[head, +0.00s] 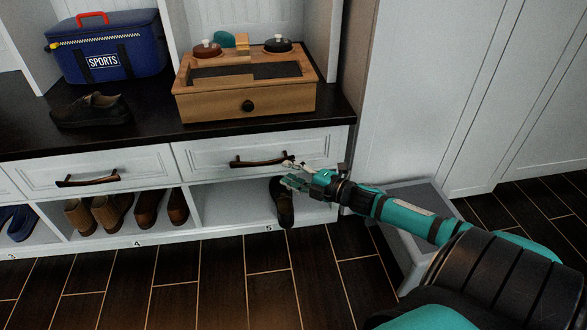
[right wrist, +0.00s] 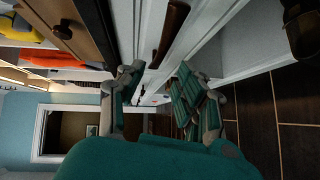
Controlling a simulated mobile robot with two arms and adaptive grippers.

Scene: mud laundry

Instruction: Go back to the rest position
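My right arm comes in from the right in the head view, and its teal gripper (head: 296,174) is just in front of the bench, near the right drawer's dark handle (head: 262,160). In the right wrist view the fingers of this gripper (right wrist: 163,95) are spread apart with nothing between them. The drawer handle also shows beyond them in the right wrist view (right wrist: 172,35). A dark shoe (head: 285,208) sits in the cubby marked 5, just below the gripper and partly behind it. My left gripper is in neither view.
The dark bench top (head: 150,128) holds a blue sports bag (head: 108,50), a black shoe (head: 92,110) and a wooden box (head: 246,98). Brown shoes (head: 148,207) fill cubby 4. A grey bin (head: 400,262) stands right of the bench, behind my arm. The floor in front is clear.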

